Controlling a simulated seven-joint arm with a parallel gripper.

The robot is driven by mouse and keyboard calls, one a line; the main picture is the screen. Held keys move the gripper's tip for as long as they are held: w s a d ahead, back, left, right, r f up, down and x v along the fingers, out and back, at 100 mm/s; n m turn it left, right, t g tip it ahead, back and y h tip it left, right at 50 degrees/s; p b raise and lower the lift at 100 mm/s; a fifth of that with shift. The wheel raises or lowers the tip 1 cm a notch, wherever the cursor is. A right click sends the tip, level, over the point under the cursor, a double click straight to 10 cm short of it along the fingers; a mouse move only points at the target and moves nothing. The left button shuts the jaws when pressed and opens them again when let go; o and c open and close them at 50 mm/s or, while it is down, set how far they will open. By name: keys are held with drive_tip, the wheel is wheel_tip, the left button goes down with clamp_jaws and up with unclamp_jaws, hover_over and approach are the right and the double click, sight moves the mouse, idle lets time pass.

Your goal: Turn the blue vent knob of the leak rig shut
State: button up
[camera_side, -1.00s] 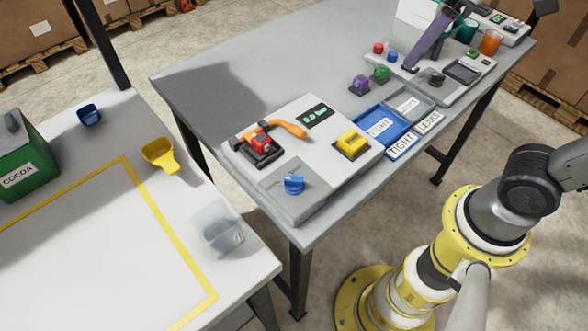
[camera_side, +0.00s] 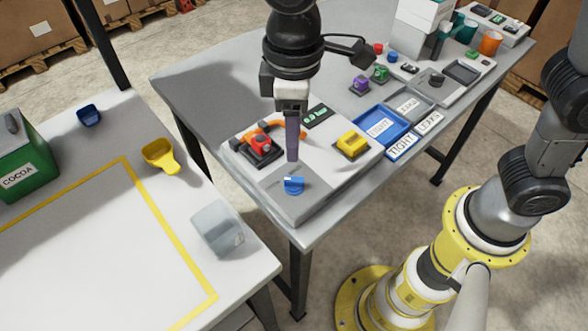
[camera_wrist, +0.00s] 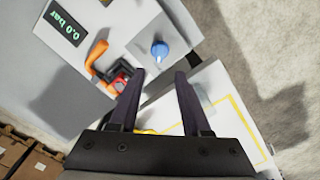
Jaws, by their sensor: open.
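The leak rig (camera_side: 330,175) is a light grey box on the grey table. Its blue vent knob (camera_side: 294,185) sits on a darker grey patch at the near left corner; it also shows in the wrist view (camera_wrist: 160,51). My gripper (camera_side: 292,158) hangs fingers down just above and behind the knob in the side view, apart from it. In the wrist view my gripper (camera_wrist: 157,88) is open and empty, with the knob beyond the fingertips, roughly centred between them. The print beside the knob is too small to read.
The rig also carries an orange-handled clamp with a red part (camera_side: 260,146), a yellow block (camera_side: 352,143) and a green display (camera_wrist: 67,24) reading 0.0 bar. A blue tray (camera_side: 362,131) stands right of it.

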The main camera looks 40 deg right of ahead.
sight(294, 179)
wheel_tip(294, 179, down, 10)
drive_tip(key=shift+r, duration=0.1)
idle(0.4)
clamp_jaws()
